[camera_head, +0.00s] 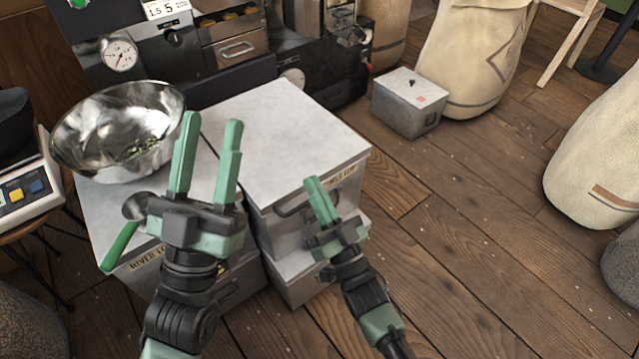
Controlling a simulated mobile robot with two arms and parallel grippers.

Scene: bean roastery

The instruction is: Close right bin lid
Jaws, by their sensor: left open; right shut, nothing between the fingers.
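The right bin is a grey metal box with a paper label (341,173) and a dark handle (293,206) on its front. Its pale lid (285,135) lies flat across the top, and I see no gap along the visible edges. The bin appears to rest on another grey box (300,278). My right gripper (318,190) is shut and empty, in front of the bin's labelled face and partly covering it; I cannot tell whether it touches. My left gripper (212,122) is open and empty, above the left bin (105,210), fingers pointing away from me.
A steel bowl (85,125) with some green beans and a green-handled scoop (122,245) are on the left bin. A scale (30,190) stands at far left, roasting machines (180,45) behind. A small box (408,105) and sacks (470,55) stand right; the wooden floor between is clear.

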